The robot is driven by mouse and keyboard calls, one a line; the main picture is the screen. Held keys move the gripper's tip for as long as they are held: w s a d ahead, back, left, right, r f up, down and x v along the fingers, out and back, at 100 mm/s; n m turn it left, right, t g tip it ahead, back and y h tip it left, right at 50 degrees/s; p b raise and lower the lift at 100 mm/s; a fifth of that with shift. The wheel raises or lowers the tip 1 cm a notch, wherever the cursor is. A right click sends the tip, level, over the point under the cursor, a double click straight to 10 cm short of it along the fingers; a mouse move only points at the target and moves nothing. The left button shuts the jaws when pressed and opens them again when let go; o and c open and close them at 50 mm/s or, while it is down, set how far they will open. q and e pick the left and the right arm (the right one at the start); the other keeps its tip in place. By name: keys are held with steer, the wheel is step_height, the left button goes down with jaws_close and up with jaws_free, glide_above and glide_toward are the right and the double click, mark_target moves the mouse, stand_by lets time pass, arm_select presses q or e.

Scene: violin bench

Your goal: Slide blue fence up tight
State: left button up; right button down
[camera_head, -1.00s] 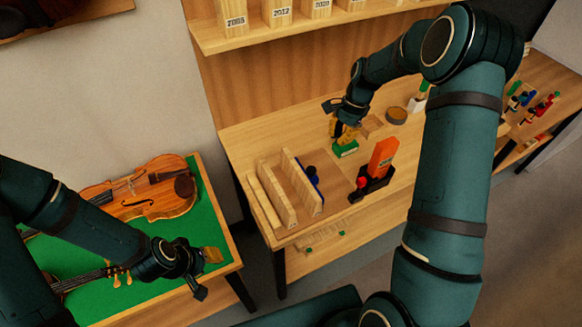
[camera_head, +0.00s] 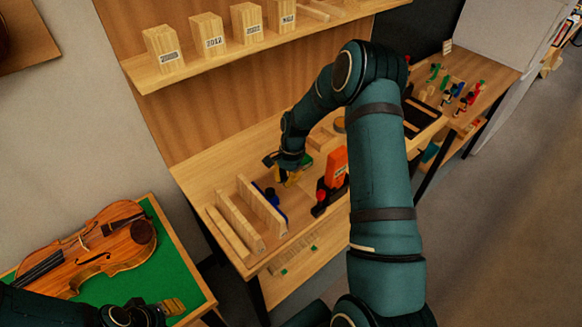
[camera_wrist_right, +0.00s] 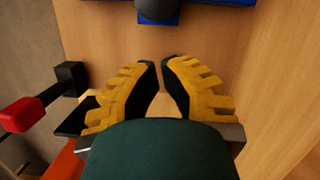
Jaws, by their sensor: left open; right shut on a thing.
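The blue fence (camera_head: 275,197) stands on the workbench at the right side of the upright wooden pieces (camera_head: 262,210). In the right wrist view its blue edge (camera_wrist_right: 215,2) and dark knob (camera_wrist_right: 157,10) are cut by the top border. My right gripper (camera_head: 290,178) is low over the bench, just behind and right of the fence. In the wrist view its yellow fingertips (camera_wrist_right: 162,68) are close together and apart from the fence; what is between them cannot be made out. My left gripper (camera_head: 172,306) is open over the green mat's front edge, away from the fence.
An orange block in a black clamp (camera_head: 333,170) stands close right of my right gripper. A violin (camera_head: 85,250) lies on the green mat (camera_head: 180,262) at left. A shelf (camera_head: 190,68) with numbered blocks overhangs the back.

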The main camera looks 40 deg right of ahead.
mark_target(274, 190)
steer(key=shift+s+a+r, duration=0.1)
steer(key=shift+s+a, duration=0.1)
steer(key=shift+a, duration=0.35)
steer(key=shift+s+a, duration=0.15)
steer(key=shift+a, duration=0.35)
steer(key=shift+s+a, duration=0.1)
steer(key=shift+a, duration=1.35)
steer(key=shift+d, duration=0.2)
